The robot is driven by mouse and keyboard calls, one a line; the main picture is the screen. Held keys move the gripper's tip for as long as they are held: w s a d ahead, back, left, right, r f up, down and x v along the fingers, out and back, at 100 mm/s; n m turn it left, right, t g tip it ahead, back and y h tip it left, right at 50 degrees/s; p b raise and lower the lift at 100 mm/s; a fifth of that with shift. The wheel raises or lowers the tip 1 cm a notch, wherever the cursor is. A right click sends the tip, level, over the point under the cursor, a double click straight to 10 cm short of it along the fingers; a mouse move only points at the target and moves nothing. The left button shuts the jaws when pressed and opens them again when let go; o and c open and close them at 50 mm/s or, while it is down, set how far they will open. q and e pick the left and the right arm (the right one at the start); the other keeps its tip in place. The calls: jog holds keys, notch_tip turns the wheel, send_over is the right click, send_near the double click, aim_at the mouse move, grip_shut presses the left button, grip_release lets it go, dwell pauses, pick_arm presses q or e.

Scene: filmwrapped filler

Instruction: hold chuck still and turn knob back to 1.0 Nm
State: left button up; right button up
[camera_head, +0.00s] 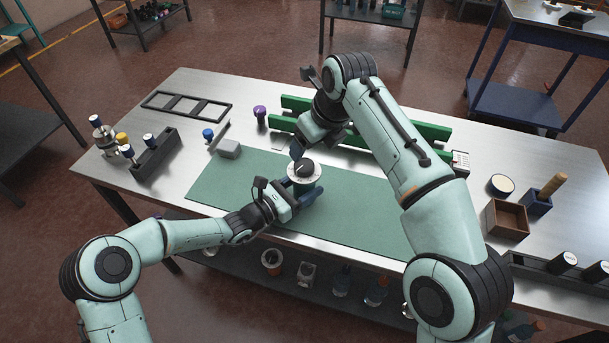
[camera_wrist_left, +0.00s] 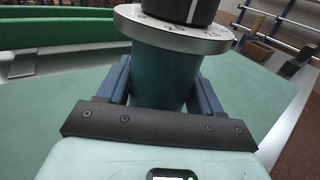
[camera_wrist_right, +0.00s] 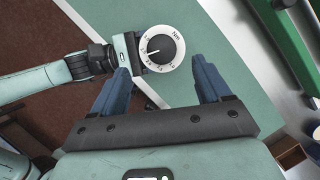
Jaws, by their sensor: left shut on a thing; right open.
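The chuck is a teal cylinder (camera_wrist_left: 165,78) standing upright over the green mat (camera_head: 235,185). A silver-white dial ring (camera_wrist_right: 147,65) with dark marks and "Nm" sits on its top. The black knob (camera_wrist_right: 161,50) in the ring's centre has a white line pointing left in the right wrist view; the figure there is too small to read surely. My left gripper (camera_head: 298,196) is shut around the chuck body, below the ring. My right gripper (camera_wrist_right: 163,82) is open above the knob, apart from it, with nothing between its fingers. In the head view the right hand (camera_head: 304,148) is just behind the dial.
A green rail rack (camera_head: 430,130) stands behind my right arm. A grey block (camera_head: 229,149), a blue-topped piece (camera_head: 208,134) and a purple knob (camera_head: 260,112) stand back left. A wooden box (camera_head: 507,219) is at right. The mat's left part is clear.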

jog(key=w+a+f+n+t+y, duration=0.2)
jog(key=w+a+f+t+y, duration=0.15)
jog(key=a+f, duration=0.25)
jog(key=s+a+r+n+t+y, duration=0.2)
jog(key=s+a+t+y, duration=0.2)
jog(key=a+y, duration=0.1)
jog(key=m+t+h, duration=0.5)
jog(key=m+t, duration=0.1)
jog(key=m, duration=0.2)
send_near(308, 172)
jog(key=x, duration=1.2)
jog(key=shift+w+a, duration=0.1)
jog(key=shift+w, duration=0.1)
jog(key=c, duration=1)
